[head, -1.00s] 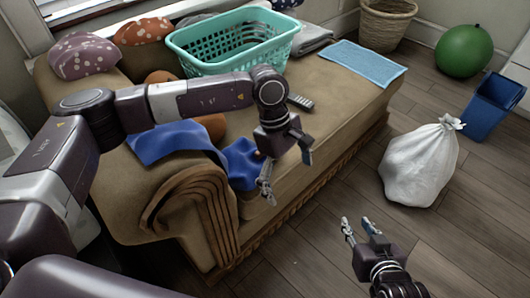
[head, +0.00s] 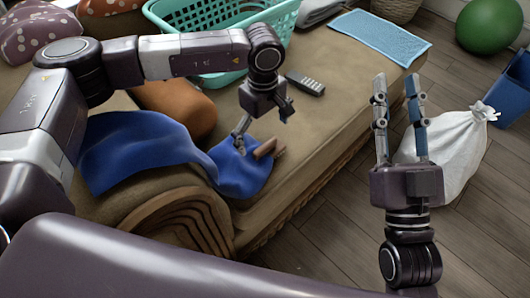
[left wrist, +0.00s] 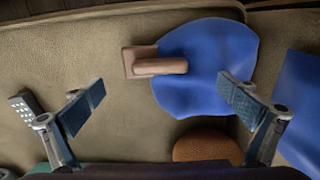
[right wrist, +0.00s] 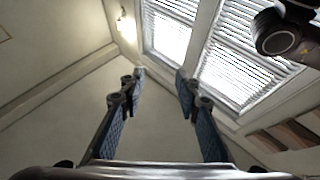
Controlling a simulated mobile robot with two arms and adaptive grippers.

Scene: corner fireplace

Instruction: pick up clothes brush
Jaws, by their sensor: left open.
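The clothes brush (head: 267,149) is a small brown wooden piece lying on the edge of a blue cloth (head: 240,178) on the couch seat. In the left wrist view the brush (left wrist: 157,66) lies partly on the blue cloth (left wrist: 212,70) and partly on the tan couch. My left gripper (head: 262,132) is open and empty above the seat, beside the brush; in the left wrist view its spread fingers (left wrist: 163,92) are on either side of the brush's position, below it in the picture. My right gripper (head: 395,80) is open and empty, pointing up in front of the couch.
A black remote (head: 305,82) and a light blue towel (head: 376,38) lie on the couch (head: 325,125). A teal laundry basket (head: 270,40) and an orange cushion (head: 180,105) are behind my left arm. A white bag (head: 460,150) stands on the floor.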

